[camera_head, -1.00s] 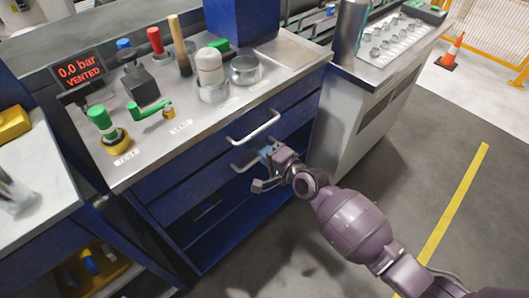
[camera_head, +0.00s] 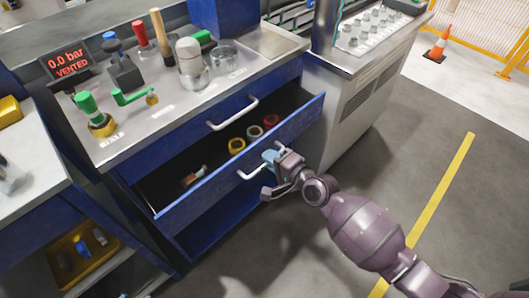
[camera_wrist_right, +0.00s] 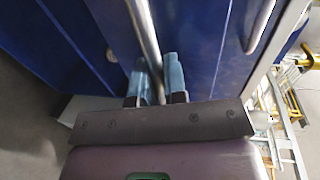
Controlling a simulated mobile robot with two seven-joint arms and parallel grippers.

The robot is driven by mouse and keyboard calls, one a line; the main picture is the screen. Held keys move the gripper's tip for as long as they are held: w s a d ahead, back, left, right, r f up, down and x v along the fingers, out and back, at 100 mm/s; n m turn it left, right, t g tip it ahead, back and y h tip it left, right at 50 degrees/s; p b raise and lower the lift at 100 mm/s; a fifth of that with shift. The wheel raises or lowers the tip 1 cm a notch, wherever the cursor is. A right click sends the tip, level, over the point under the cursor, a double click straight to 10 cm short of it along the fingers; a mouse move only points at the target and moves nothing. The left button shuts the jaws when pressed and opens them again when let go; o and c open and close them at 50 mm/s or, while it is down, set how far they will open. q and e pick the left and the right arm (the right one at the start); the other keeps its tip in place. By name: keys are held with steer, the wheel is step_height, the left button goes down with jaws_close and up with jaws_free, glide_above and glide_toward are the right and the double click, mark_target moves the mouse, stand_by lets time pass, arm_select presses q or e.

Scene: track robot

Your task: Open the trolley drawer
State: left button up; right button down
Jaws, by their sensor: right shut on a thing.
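The blue trolley (camera_head: 110,185) stands in the middle of the head view with a grey top. Its lower drawer (camera_head: 205,195) is pulled out part way, and its inside shows. Several rings, among them a yellow ring (camera_head: 237,146), and a small brown and silver item (camera_head: 193,176) lie in it. My right gripper (camera_head: 270,157) is shut on the drawer's silver bar handle (camera_head: 250,175). In the right wrist view the blue fingertips (camera_wrist_right: 159,75) sit on both sides of the handle bar (camera_wrist_right: 145,40). My left gripper is out of view.
The upper drawer handle (camera_head: 233,115) sits just above the open drawer. A pressure display (camera_head: 70,62), a green valve handle (camera_head: 130,97) and several tools stand on the trolley top. A grey cabinet (camera_head: 350,95) stands to the right. Floor near the yellow line (camera_head: 440,205) is clear.

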steer(key=f+v, duration=0.2)
steer(key=v, duration=0.9)
steer(key=shift+s, duration=0.15)
steer(key=shift+d+f, duration=0.1)
steer(key=shift+f, duration=0.05)
steer(key=c, duration=1.2)
jaws_free()
steer(key=v, duration=1)
steer(key=shift+s+d, duration=0.25)
steer(key=shift+s, duration=0.05)
